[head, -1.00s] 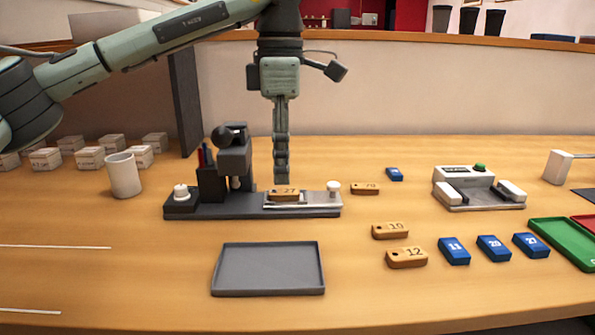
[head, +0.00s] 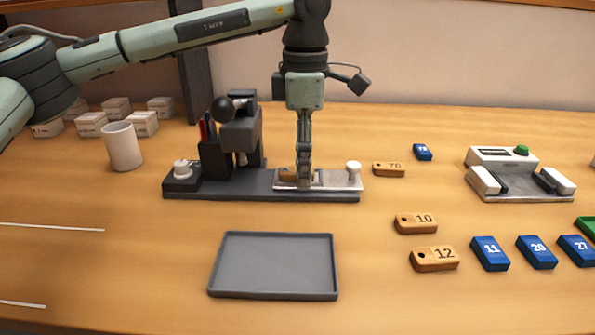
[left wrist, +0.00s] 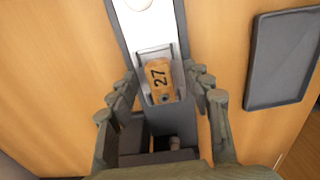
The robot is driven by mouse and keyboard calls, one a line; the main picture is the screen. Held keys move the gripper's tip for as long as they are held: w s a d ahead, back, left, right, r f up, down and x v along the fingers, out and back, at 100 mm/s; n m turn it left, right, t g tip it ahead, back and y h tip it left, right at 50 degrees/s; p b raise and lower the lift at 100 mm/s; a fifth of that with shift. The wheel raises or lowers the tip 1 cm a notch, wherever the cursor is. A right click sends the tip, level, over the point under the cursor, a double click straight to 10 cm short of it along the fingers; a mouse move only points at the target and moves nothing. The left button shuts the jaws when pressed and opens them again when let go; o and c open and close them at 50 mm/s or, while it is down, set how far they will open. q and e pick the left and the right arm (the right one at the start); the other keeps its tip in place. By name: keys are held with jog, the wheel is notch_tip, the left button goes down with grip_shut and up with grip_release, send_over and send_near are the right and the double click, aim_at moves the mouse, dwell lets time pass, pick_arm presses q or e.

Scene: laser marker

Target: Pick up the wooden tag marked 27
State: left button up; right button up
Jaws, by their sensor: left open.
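The wooden tag marked 27 (left wrist: 159,79) lies in the holder of the dark marking fixture (head: 235,193). In the head view only a sliver of the tag (head: 286,174) shows, as my left gripper (head: 304,184) hides most of it. In the left wrist view my left gripper (left wrist: 162,92) is open, with its fingers apart on either side of the tag. I cannot tell whether the fingertips touch the fixture. My right gripper is not in view.
A grey tray (head: 272,293) lies in front of the fixture. Wooden tags marked 10 (head: 415,223) and 12 (head: 434,259) lie to the right, with blue tags (head: 490,254) beside them. A white mug (head: 122,147) stands at left. A white device (head: 520,185) stands at right.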

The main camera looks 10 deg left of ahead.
pick_arm(q)
jog(key=shift+f, duration=0.1)
jog(key=c, duration=1)
